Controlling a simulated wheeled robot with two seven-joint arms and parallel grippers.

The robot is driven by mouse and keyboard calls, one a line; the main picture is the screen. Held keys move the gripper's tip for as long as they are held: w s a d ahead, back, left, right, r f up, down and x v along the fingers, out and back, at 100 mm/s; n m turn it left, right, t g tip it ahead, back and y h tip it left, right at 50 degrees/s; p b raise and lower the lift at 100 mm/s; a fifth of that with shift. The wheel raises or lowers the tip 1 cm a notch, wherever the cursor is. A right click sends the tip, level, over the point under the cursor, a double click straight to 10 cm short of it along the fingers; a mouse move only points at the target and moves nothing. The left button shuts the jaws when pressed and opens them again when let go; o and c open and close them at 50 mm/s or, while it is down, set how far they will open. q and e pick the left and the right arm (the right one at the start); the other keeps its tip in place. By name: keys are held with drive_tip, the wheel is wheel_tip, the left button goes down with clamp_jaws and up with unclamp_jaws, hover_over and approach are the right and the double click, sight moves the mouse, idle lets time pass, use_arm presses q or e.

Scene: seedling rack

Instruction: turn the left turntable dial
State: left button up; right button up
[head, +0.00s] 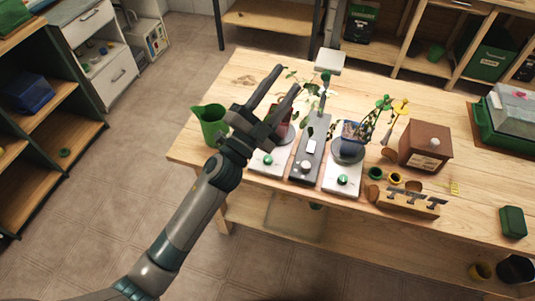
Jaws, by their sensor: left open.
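The left turntable (262,169) has a pale base with a green dial (268,160) on its front part. A reddish-brown pot with a leafy seedling (304,84) stands on its grey disc, partly hidden behind my gripper. My left gripper (287,80) is open, with its two fingers spread and pointing toward the back of the table. In the picture it lies over the pot and disc, with the dial just below the wrist. I cannot tell its height above them, and nothing shows between the fingers. My right gripper is not in view.
A dark grey unit (308,160) with a pale knob stands between the left turntable and a right turntable (342,178) bearing a blue pot (350,132). A green watering jug (211,124) stands left of my gripper. A brown box (425,146) is further right.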

use_arm(q)
drive_tip(key=s+d+r+m+g+h, duration=0.55)
drive_tip(key=d+m+g+h, duration=0.3)
drive_tip(key=m, duration=0.25)
drive_tip(key=s+d+f+m+g+y, duration=0.55)
drive_tip(key=s+d+m+g, duration=0.25)
drive_tip(key=m+g, duration=0.65)
drive_tip(key=w+a+f+m+t+y, duration=0.2)
drive_tip(key=w+a+f+y, duration=0.2)
drive_tip(key=a+f+y, duration=0.15)
drive_tip(key=w+a+f+m+t+y, duration=0.1)
drive_tip(key=w+a+f+m+y, duration=0.25)
drive_tip(key=a+y, duration=0.3)
drive_tip(key=w+a+r+n+t+y, duration=0.1)
drive_tip(key=w+a+t+y, duration=0.1)
drive_tip(key=w+a+y, duration=0.3)
drive_tip(key=a, duration=0.2)
drive_tip(key=shift+a, duration=0.35)
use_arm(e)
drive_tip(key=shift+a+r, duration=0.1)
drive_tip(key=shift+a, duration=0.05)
use_arm(q)
drive_tip(key=shift+w, duration=0.1)
